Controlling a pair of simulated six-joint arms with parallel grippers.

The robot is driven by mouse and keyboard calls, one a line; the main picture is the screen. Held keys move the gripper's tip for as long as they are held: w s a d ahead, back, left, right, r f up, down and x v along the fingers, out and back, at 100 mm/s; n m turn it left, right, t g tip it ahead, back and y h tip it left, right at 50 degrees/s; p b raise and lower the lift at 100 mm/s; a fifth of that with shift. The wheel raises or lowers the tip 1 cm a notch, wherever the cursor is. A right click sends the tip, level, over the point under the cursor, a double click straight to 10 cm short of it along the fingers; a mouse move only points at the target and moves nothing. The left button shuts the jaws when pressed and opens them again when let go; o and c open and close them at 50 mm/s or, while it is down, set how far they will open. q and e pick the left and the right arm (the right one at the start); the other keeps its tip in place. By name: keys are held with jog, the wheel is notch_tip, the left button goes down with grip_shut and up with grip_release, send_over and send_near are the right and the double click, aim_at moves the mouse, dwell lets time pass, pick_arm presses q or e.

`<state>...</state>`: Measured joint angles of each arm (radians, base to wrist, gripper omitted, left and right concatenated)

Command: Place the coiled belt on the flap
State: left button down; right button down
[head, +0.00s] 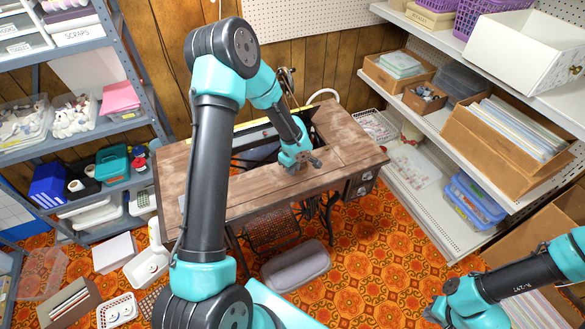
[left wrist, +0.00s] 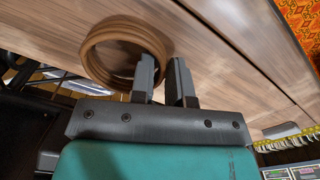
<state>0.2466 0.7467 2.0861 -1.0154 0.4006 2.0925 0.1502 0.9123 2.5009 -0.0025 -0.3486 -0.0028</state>
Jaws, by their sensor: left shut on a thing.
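The coiled belt (left wrist: 98,42) is a brown ring of several turns in the left wrist view. My left gripper (left wrist: 165,83) is shut on the near right side of the ring. Wood boards show behind the coil; I cannot tell whether it touches them. In the head view my left gripper (head: 302,163) is low over the wooden sewing table (head: 235,185), right of the middle opening. The coil cannot be made out there. Which panel is the flap is not clear. My right gripper (head: 437,311) is at the lower right, away from the table; its jaws are unclear.
The table has an open well (head: 258,153) behind its front board. A treadle (head: 272,228) and a grey bin (head: 297,265) are below. Shelves with boxes (head: 507,128) stand to the right, and a grey rack (head: 118,65) to the left. Patterned floor lies free at front right.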

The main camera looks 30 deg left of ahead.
pick_arm(q)
jog(key=shift+f, duration=0.1)
jog(key=c, duration=1.1)
grip_release()
notch_tip(320, 180, up, 12)
jog(key=s+d+f+m+h, duration=0.2)
jog(key=s+d+f+m, duration=0.5)
jog(key=s+f, duration=0.2)
jog(key=s+d+f+m+h, duration=0.1)
jog(key=s+d+f+m, duration=0.6)
jog(key=s+f, duration=0.3)
jog(key=shift+s+d+t+h, duration=0.25)
jog(key=shift+s+t+h, duration=0.1)
jog(key=shift+t+h, duration=0.05)
